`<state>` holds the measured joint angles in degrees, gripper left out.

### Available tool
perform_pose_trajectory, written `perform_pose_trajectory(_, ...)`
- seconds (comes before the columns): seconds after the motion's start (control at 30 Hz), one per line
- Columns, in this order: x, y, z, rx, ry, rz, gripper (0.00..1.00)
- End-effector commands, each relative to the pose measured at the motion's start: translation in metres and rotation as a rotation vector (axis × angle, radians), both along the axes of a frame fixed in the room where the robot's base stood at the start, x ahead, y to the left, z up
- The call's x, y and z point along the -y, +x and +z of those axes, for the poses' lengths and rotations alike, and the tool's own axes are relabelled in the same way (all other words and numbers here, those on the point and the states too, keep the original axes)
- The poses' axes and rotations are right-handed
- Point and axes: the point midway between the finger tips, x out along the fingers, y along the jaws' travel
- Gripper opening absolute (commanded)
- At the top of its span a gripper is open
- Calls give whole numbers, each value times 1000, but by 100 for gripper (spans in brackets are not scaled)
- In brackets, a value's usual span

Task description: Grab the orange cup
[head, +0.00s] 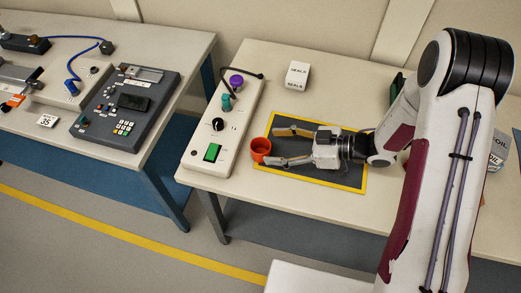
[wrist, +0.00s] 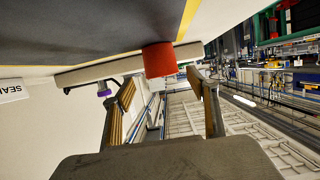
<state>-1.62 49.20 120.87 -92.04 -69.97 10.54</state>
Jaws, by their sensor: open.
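The orange cup (head: 261,149) is small and red-orange. It stands at the left edge of the yellow-bordered dark mat (head: 340,175) in the head view. In the wrist view the cup (wrist: 160,60) shows beyond and between the two spread fingers of my gripper (wrist: 165,90). The cup looks apart from both fingers. The wrist view is strongly tilted.
A cream control box (head: 222,130) with a green switch and knobs lies just left of the cup. A white SEALS box (head: 297,75) stands behind the mat. A carton marked OIL (head: 498,150) is at the right, partly hidden by my arm. Another table (head: 165,60) with equipment stands left.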

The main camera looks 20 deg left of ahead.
Motion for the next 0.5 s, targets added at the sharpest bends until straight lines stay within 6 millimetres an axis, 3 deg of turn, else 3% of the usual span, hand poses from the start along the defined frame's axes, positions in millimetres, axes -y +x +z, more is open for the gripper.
perform_pose_trajectory(0.27,-2,-1,-1,0,0,1,59)
perform_pose_trajectory(0.5,-20,-3,-8,-2,0,2,59)
